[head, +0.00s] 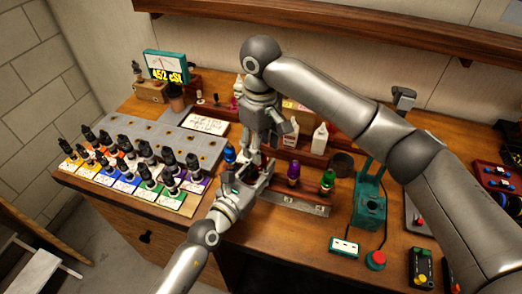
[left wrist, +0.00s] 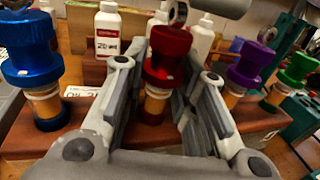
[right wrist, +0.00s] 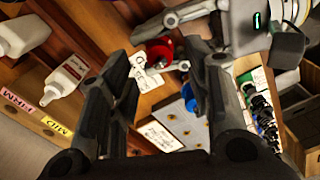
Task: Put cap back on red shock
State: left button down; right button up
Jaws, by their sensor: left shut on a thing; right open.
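The red shock (left wrist: 158,105) stands upright in the wooden rack, with an orange body below a wide red collar. My left gripper (head: 248,177) is shut around its body; its fingers flank it in the left wrist view (left wrist: 160,110). My right gripper (head: 262,145) is open, pointing down just above the left one. In the right wrist view a red round part (right wrist: 158,52) lies beyond its open fingers. The grippers mostly hide the red shock in the head view.
Blue (head: 230,154), purple (head: 293,172) and green (head: 327,181) shocks stand close by in the rack (left wrist: 235,125). White bottles (head: 320,138) stand behind. A teal device (head: 370,205) stands at right.

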notch_tip(320, 180, up, 9)
dwell(0.3)
jog(key=shift+r, duration=0.1)
pick_arm(q)
jog(key=c, duration=1.1)
grip_release()
jog(key=shift+s, duration=0.1)
jog(key=v, duration=1.2)
jog(key=shift+f, duration=0.1)
